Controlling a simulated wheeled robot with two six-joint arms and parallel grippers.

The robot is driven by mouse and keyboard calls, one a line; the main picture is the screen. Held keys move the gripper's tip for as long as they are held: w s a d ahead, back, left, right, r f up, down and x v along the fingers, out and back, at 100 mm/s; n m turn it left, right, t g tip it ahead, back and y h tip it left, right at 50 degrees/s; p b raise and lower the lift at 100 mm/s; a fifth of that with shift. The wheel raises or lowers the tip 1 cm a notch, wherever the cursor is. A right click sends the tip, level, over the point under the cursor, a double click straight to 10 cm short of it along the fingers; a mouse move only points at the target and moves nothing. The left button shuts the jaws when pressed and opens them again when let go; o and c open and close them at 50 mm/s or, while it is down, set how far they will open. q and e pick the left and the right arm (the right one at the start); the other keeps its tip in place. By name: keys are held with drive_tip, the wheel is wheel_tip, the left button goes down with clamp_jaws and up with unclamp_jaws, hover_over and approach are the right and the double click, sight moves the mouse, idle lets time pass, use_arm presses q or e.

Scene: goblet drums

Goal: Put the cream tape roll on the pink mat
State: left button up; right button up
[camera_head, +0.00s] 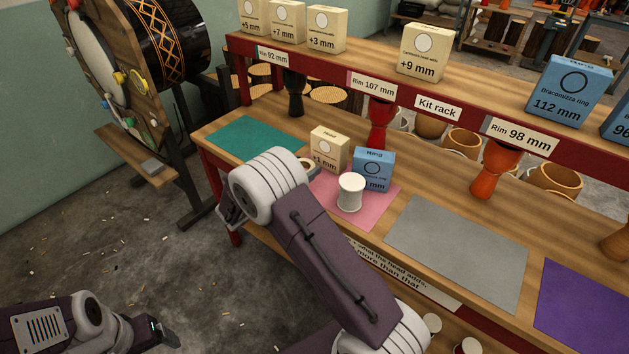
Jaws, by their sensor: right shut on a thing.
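A small cream roll with a brown inside (308,163), which looks like the cream tape roll, peeks out behind my right wrist (265,186), left of the pink mat (374,217). My right gripper is shut, but its fingers and grip are hidden by the wrist; the cream roll is the likeliest thing in it. The pink mat lies on the bench, partly covered by my right forearm. A white spool (351,194) stands upright on it. My left gripper (169,337) is low at the bottom left, away from the bench; I cannot tell its opening.
A cream box (329,149) and a blue box (374,170) stand behind the spool at the mat's back edge. Teal (253,134), grey (458,240) and purple (585,308) mats are clear. Goblet drums, such as a red one (380,125), hang below the rack shelf.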

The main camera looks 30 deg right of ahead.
sight(309, 166)
drive_tip(key=d+f, duration=0.1)
drive_tip(key=w+d, duration=0.1)
drive_tip(key=shift+w+d+f, duration=0.1)
drive_tip(key=shift+d+f, duration=0.25)
drive_tip(key=shift+f, duration=0.05)
wheel_tip(309, 166, down, 4)
drive_tip(key=shift+f+b, duration=0.1)
drive_tip(key=shift+b, duration=0.65)
drive_tip(key=o, duration=1.4)
drive_tip(key=shift+c, duration=0.2)
